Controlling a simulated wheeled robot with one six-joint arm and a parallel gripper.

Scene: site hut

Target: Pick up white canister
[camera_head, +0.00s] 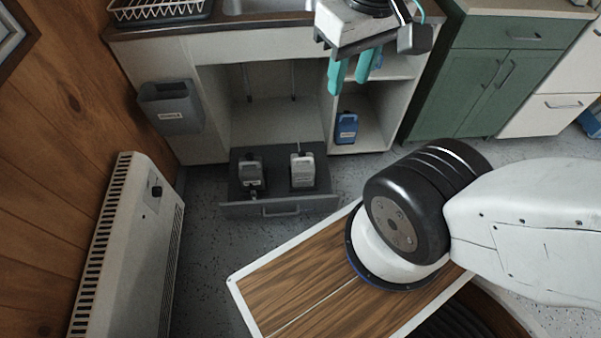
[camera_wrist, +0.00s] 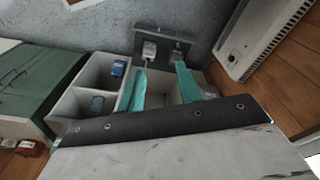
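The white canister (camera_head: 302,170) stands upright in the right part of the pulled-out grey drawer (camera_head: 236,210). It also shows in the wrist view (camera_wrist: 149,50), beyond my fingers. My gripper (camera_head: 349,82) has teal fingers. They are spread apart with nothing between them, as the wrist view (camera_wrist: 162,88) also shows. The gripper is above and to the right of the canister in the head view, in front of the open cabinet and clear of the canister.
A darker grey canister (camera_head: 252,177) stands left of the white one in the drawer. A blue container (camera_head: 346,128) stands in the cabinet's right compartment. A grey bin (camera_head: 170,107) hangs at the left. A white heater (camera_head: 128,250) lines the wooden wall.

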